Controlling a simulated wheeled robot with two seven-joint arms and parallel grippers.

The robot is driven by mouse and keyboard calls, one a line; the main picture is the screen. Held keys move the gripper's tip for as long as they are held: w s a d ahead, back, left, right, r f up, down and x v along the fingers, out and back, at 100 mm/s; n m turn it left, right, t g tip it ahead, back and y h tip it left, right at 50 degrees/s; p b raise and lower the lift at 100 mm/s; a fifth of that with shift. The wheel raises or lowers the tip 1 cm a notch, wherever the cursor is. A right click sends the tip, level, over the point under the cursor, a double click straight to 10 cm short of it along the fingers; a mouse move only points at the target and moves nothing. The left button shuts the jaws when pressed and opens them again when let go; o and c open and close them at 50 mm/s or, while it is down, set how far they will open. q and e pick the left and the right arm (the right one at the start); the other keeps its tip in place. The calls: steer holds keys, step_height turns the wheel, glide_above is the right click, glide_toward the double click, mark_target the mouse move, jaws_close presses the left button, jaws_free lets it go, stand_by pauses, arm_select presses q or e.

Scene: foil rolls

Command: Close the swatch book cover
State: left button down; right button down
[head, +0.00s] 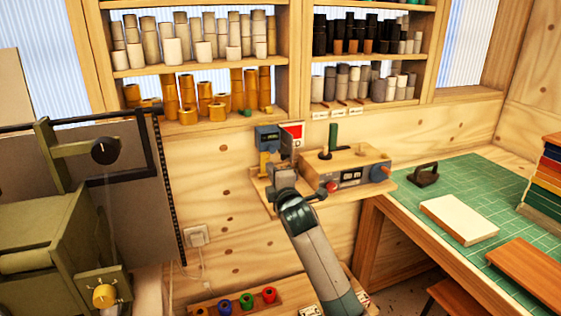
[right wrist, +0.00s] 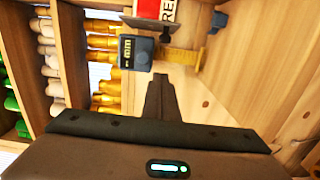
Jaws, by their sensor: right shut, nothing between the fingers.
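A flat, cream-topped block (head: 458,218) lies on the green cutting mat at the right; it may be the swatch book, but I cannot tell. A flat orange-brown panel (head: 530,272) lies in front of it, apart from it, and could be a cover. My right gripper (head: 281,172) is up at the wall shelf, left of and well away from both. It is shut and empty; its fingers also show in the right wrist view (right wrist: 162,92), in front of a gauge. My left gripper is out of view.
A gauge with a dark display (right wrist: 136,53) and a control box (head: 350,170) stand on the small shelf near my right gripper. The green mat (head: 470,180) also holds a dark handled tool (head: 424,175) and a stack of coloured books (head: 545,185). Olive machinery (head: 45,235) fills the left.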

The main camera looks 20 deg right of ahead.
steer(key=w+d+p, duration=0.2)
steer(key=w+d, duration=0.1)
steer(key=d, duration=0.1)
steer(key=shift+w, duration=0.2)
steer(key=shift+d+p, duration=0.2)
steer(key=shift+p, duration=0.1)
